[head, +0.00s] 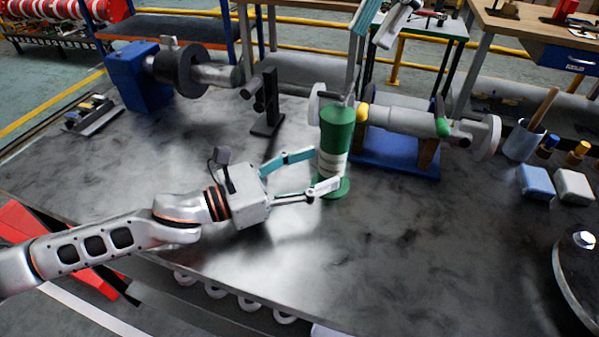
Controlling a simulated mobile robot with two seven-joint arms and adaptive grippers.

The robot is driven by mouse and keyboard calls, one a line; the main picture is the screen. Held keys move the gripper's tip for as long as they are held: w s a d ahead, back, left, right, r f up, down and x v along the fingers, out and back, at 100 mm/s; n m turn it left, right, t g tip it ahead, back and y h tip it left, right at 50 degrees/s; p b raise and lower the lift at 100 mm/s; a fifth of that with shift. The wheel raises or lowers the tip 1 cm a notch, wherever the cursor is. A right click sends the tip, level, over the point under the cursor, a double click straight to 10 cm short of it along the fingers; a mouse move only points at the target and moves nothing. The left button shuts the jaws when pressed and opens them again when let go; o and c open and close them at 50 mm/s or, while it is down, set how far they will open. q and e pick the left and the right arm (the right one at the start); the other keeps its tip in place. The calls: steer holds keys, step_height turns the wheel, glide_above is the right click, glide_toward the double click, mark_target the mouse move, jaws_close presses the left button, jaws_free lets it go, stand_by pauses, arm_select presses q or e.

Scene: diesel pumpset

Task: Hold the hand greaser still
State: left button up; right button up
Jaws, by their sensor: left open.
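The hand greaser (335,140) is a green upright cylinder with a pale label band and a green round foot. It stands on the dark bench top in the middle of the head view. My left gripper (325,170) is open, with one finger reaching the left side of the greaser and the other crossing low in front of it. I cannot tell whether either finger touches it. Part of my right gripper (372,55) shows at the top edge, above the greaser's top; most of it is out of frame, and its grip is unclear.
A grey shaft assembly on a blue stand (395,155) is close behind the greaser. A black post (267,105) stands left of it, with a blue motor unit (138,75) farther back. A cup (523,142) and small blocks are at right.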

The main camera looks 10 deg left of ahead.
arm_select(q)
steer(key=shift+x, duration=2.25)
steer(key=shift+c, duration=1.4)
jaws_close()
